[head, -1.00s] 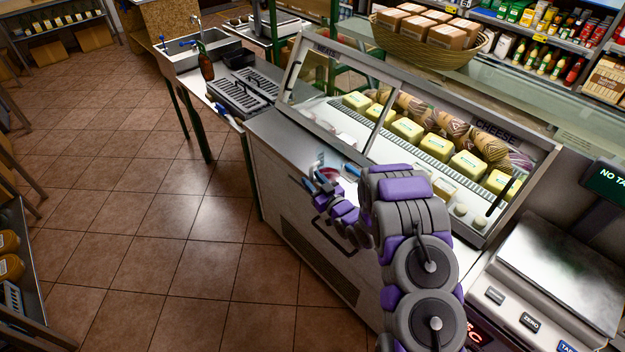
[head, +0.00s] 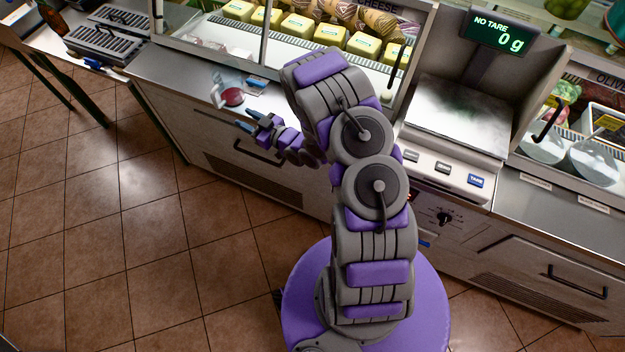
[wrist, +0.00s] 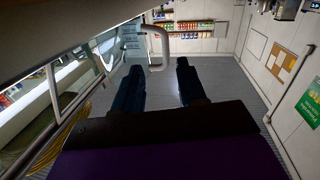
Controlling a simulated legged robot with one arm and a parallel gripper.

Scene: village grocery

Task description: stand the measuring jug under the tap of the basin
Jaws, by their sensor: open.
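The measuring jug (head: 233,96) looks like a small clear vessel with something red showing in it and a pale handle on its left side. It stands on the steel counter (head: 185,85) in front of the cheese case. My gripper (head: 249,121) is open and empty, just in front and to the right of the jug in the head view. In the wrist view my two dark fingers (wrist: 158,88) are spread apart, and a pale curved handle (wrist: 158,47) shows beyond them, probably the jug's. The basin and tap are out of the current views.
A small blue item (head: 257,81) lies right of the jug. The glass cheese case (head: 200,30) rises behind. A scale (head: 465,115) reading 0 g stands right of my arm. Slotted draining trays (head: 105,42) and a brown bottle (head: 47,12) are at upper left. Left floor is clear.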

